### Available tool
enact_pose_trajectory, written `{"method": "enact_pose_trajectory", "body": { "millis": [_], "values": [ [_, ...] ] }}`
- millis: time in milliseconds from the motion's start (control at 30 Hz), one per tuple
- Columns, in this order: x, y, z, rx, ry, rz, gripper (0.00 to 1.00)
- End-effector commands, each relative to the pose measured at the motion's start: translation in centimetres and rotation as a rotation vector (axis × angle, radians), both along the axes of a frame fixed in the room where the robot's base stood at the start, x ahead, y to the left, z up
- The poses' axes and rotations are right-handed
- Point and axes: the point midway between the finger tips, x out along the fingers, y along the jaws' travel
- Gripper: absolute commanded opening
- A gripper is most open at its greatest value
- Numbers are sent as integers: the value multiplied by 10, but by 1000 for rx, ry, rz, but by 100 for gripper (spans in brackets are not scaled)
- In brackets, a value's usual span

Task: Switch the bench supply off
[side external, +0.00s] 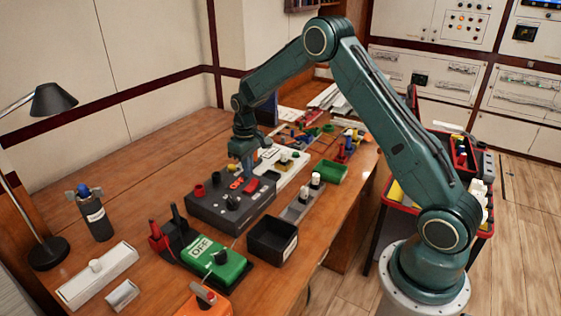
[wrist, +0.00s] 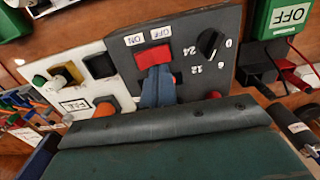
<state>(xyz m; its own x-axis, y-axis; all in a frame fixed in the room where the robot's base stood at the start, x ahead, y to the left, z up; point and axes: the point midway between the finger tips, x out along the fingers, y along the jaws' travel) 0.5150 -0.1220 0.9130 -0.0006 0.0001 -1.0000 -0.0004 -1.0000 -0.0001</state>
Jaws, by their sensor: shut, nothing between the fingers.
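The bench supply (side external: 212,211) is a dark grey box on the wooden bench. In the wrist view its panel (wrist: 205,72) has a red rocker switch (wrist: 153,56) with ON and OFF labels, and a black knob (wrist: 210,43) beside the numbers 0, 12 and 24. My gripper (side external: 247,172) is shut and empty, pointing down over the supply's far part. In the wrist view its blue fingertips (wrist: 158,73) are right at the red rocker and overlap its lower edge. I cannot tell whether they touch it, nor which way the rocker is tilted.
A white panel (wrist: 75,85) with buttons stands close beside the supply. A green box (side external: 229,269) labelled OFF and a black bin (side external: 271,240) stand in front. A dark bottle (side external: 97,219) and a lamp (side external: 48,251) are at the left.

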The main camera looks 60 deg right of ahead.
Motion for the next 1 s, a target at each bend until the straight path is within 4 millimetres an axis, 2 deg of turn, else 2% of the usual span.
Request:
{"method": "enact_pose_trajectory", "body": {
  "millis": [400,867,1000],
  "values": [
    [1,0,23,0,-2,0,0],
    [0,0,27,0,-1,0,0],
    [-2,2,34,-2,-8,0,0]
  ]
}}
